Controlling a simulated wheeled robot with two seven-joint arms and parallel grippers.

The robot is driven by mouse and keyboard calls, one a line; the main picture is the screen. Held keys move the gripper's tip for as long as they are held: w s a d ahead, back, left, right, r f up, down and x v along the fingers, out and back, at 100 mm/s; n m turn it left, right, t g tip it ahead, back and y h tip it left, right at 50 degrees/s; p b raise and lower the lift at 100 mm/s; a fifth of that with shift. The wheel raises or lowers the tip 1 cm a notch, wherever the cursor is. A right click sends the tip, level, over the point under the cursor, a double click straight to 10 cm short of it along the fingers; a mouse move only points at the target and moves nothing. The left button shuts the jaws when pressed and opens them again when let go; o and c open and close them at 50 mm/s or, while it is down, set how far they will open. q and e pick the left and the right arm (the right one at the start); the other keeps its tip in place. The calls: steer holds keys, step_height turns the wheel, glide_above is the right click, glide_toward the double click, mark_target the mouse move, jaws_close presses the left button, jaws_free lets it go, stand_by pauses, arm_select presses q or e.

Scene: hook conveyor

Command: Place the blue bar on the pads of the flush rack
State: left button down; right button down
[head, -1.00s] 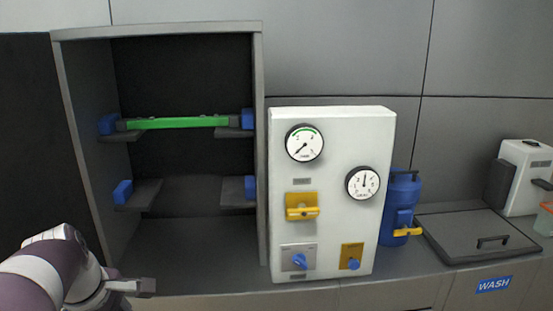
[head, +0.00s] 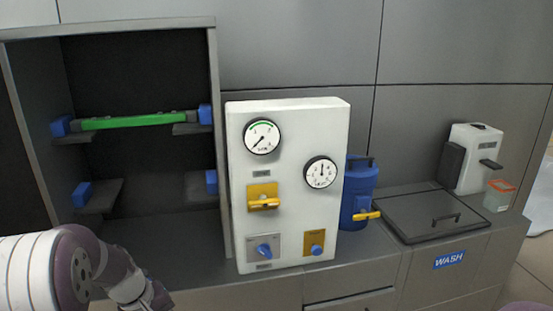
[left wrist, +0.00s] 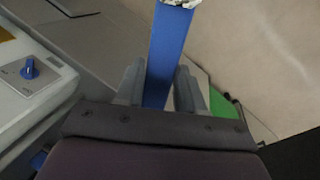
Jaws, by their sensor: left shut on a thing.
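The blue bar (left wrist: 172,45) stands between the fingers of my left gripper (left wrist: 160,80) in the left wrist view. The gripper is shut on it. The bar's far end is pale and rough-looking, cut by the frame edge. In the head view my left arm is at the lower left; its fingers and the bar are out of frame there. An open grey rack cabinet (head: 213,120) stands at the left. Its upper pads carry a green bar (head: 135,121) between blue end blocks. Its lower left pad (head: 103,195) and lower right blue block (head: 211,182) show no bar.
A white panel (head: 285,215) with gauges and yellow and blue handles stands right of the cabinet. Farther right are a blue canister (head: 357,190), a flat lidded basin (head: 430,215) marked WASH and a white jug (head: 473,160). The cabinet floor is clear.

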arm_select(q)
steer(key=w+d+f+m+g, duration=0.2)
steer(key=d+f+m, duration=0.6)
steer(key=f, duration=0.5)
steer(key=shift+d+f+h+p, duration=0.3)
steer(key=shift+d+h+p, duration=0.15)
steer(key=shift+d, duration=0.25)
steer(key=shift+f, duration=0.1)
